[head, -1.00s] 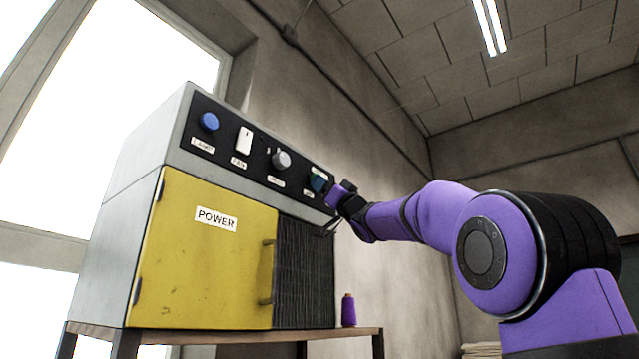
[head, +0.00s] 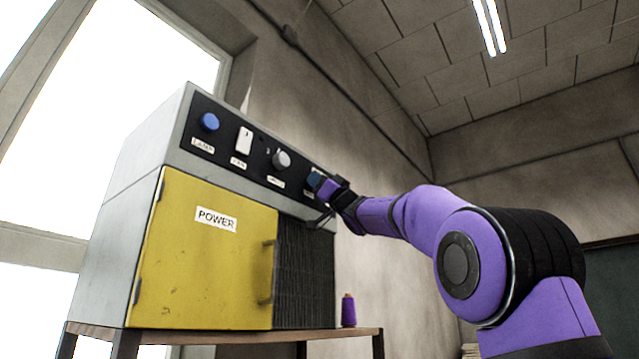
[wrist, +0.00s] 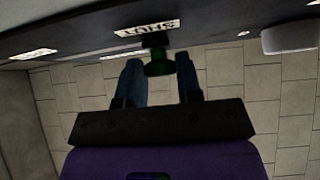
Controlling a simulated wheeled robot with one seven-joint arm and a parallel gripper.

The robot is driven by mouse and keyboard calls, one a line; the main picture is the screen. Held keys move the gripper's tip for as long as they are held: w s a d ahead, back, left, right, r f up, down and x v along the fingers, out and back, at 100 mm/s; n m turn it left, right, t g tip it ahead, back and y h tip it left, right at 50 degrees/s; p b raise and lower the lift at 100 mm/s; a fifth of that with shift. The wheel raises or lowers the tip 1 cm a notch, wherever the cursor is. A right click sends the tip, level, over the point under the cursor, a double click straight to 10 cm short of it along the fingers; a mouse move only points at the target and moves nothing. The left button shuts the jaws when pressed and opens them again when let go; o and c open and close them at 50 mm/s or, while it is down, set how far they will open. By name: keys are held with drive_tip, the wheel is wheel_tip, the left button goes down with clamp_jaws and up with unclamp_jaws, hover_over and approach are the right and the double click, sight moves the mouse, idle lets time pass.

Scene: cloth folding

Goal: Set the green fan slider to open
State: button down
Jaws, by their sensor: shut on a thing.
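The green fan slider (wrist: 157,62) is a dark green knob on the black control panel (head: 250,157). In the wrist view it sits between the two blue fingers of my gripper (wrist: 158,72), and the gripper is shut on it. A white label (wrist: 148,28) reading SHUT, upside down in this view, is on the panel just by the slider. In the head view my gripper (head: 321,184) is at the right end of the panel, and its fingers mostly hide the slider there.
The panel also bears a blue knob (head: 209,121), a white switch (head: 244,140) and a grey knob (head: 281,160). Below are a yellow POWER door (head: 205,265) with a handle and a dark grille (head: 305,275). A purple thread spool (head: 348,311) stands on the table (head: 355,331).

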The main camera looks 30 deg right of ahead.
drive_tip(key=w+d, duration=0.3)
drive_tip(key=d, duration=0.6)
drive_tip(key=shift+w+d, duration=0.3)
drive_tip(key=shift+w, duration=0.05)
drive_tip(key=c, duration=0.8)
unclamp_jaws()
drive_tip(key=shift+w+d, duration=0.1)
drive_tip(key=shift+v, duration=5.4)
drive_tip(key=shift+h, duration=0.3)
